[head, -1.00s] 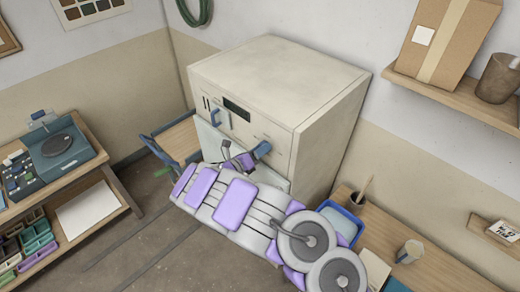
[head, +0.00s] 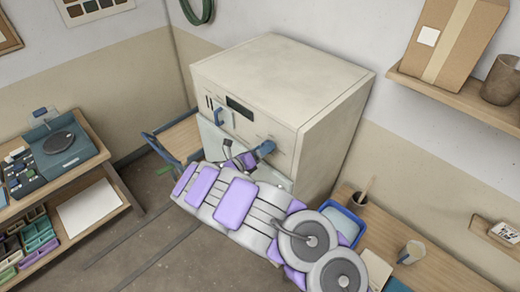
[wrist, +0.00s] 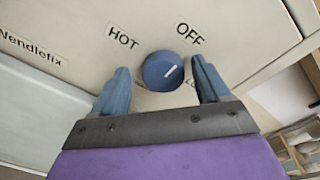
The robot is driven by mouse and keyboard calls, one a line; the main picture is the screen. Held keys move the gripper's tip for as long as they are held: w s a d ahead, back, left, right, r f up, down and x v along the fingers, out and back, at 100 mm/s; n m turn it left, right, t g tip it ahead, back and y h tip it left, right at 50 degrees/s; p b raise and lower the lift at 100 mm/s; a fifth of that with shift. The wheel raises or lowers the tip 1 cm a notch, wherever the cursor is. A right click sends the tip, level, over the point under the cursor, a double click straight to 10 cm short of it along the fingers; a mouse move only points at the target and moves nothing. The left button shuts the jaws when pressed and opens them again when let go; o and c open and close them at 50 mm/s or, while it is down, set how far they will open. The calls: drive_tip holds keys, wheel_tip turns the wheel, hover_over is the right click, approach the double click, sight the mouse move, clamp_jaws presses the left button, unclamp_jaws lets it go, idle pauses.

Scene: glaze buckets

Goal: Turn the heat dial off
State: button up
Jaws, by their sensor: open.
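The heat dial (wrist: 163,71) is a round blue knob on the kiln's pale front, seen in the wrist view. My gripper (wrist: 160,64) is open, with one blue finger on each side of the dial and gaps showing between. In the head view my gripper (head: 250,156) is at the kiln's front and hides the dial.
A bench with a blue container (head: 343,222) is at right. A shelf (head: 450,92) holds a box.

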drive_tip(key=b+v, duration=0.2)
drive_tip(key=v, duration=1.5)
drive_tip(key=shift+a+f, duration=0.15)
drive_tip(key=shift+a, duration=0.05)
drive_tip(key=s+d+r+m+g+b, duration=0.2)
drive_tip(key=s+d+m+g+b, duration=0.15)
drive_tip(key=d+m, duration=0.45)
drive_tip(key=s+d+r+m+g+b, duration=0.1)
drive_tip(key=s+d+m+g+b, duration=0.3)
drive_tip(key=d, duration=0.7)
drive_tip(key=s+d+r+m+g+b, duration=0.2)
drive_tip(key=d+m+g, duration=0.4)
drive_tip(key=d, duration=0.4)
drive_tip(key=s+d+f+m+g+y+b, duration=0.1)
drive_tip(key=s+d+f+m+y+b, duration=0.2)
drive_tip(key=s+m, duration=0.4)
drive_tip(key=s+f+m+g+y+b, duration=0.1)
drive_tip(key=s+f+m+y+b, duration=0.25)
drive_tip(key=s, duration=0.55)
drive_tip(key=s+a+f+m+t+y+b, duration=0.1)
drive_tip(key=s+a+f+m+y+b, duration=0.4)
drive_tip(key=s, duration=0.5)
wheel_tip(320, 180, down, 2)
drive_tip(key=a+m+b, duration=0.1)
drive_tip(key=m, duration=0.1)
drive_tip(key=shift+s+a+m+t, duration=0.3)
drive_tip(key=shift+a+m+t, duration=0.05)
